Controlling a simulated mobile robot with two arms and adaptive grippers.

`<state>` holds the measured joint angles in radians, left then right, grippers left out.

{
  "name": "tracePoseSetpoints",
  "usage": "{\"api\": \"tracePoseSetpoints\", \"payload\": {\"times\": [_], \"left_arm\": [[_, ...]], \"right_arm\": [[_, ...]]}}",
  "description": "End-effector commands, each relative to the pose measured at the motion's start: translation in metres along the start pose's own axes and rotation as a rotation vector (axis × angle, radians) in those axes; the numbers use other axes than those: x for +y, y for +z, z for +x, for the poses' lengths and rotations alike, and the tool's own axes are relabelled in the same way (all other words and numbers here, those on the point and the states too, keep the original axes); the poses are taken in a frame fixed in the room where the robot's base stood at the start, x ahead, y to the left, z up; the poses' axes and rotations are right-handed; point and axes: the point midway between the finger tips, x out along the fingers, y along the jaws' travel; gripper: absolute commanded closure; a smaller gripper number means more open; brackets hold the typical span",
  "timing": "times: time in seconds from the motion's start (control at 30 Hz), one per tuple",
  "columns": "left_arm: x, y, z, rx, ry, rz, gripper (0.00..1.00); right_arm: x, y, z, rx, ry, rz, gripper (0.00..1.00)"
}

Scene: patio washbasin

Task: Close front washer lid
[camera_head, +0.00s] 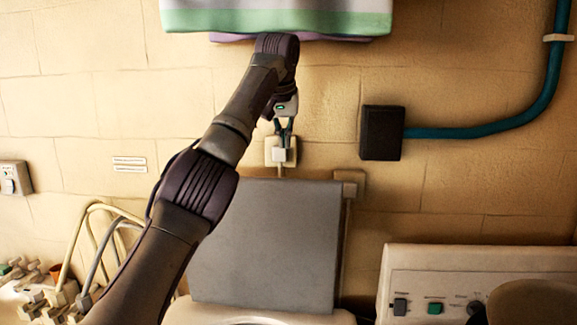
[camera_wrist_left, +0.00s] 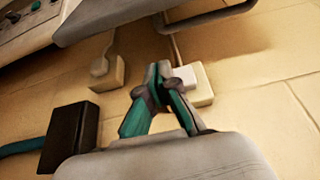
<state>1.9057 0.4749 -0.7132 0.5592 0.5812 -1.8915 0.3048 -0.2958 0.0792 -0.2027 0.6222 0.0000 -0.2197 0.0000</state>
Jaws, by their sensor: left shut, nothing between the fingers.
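The washer lid (camera_head: 265,245) is a flat grey panel in the head view. It stands raised near the wall, above the pale rim of the washer (camera_head: 190,312). My left arm crosses in front of its left side. My left gripper (camera_head: 284,145) is shut and empty, above the lid's top edge and near the wall. In the left wrist view the closed fingers (camera_wrist_left: 160,78) show in front of a white wall plug, and part of the grey lid (camera_wrist_left: 112,14) shows at the top. My right gripper is in neither view.
A wall socket (camera_head: 270,152) with a plug and a black box (camera_head: 382,133) with a blue pipe are on the wall. Striped cloth (camera_head: 275,20) hangs above. A control panel (camera_head: 450,290) stands right of the lid. Hoses and taps (camera_head: 85,260) are at the left.

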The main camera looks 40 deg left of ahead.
Motion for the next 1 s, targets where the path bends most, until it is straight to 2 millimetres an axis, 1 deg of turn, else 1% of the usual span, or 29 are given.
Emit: {"api": "tracePoseSetpoints", "payload": {"times": [0.03, 0.2, 0.37, 0.4, 0.47, 0.7, 0.9, 1.0], "left_arm": [[-0.001, 0.000, 0.011, -0.004, -0.003, 0.000, 1.00], [-0.002, -0.001, 0.047, -0.003, -0.006, 0.001, 1.00], [-0.002, 0.000, 0.081, -0.005, -0.005, 0.002, 1.00], [-0.002, 0.004, 0.078, 0.003, -0.002, 0.002, 1.00], [-0.001, 0.009, 0.076, 0.003, -0.001, 0.003, 1.00], [-0.001, 0.028, 0.069, 0.002, -0.003, 0.001, 1.00], [-0.001, 0.037, 0.066, 0.000, -0.003, 0.001, 1.00], [-0.001, 0.038, 0.066, 0.000, -0.003, 0.001, 1.00]], "right_arm": [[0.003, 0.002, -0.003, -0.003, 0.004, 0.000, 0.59], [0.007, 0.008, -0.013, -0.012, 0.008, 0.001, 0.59], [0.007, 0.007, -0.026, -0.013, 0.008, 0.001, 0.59], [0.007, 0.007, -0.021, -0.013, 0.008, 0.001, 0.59], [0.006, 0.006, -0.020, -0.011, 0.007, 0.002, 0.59], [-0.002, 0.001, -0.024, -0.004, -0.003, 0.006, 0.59], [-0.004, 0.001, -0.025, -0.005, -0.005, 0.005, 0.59], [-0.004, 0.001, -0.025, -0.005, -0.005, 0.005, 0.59]]}}
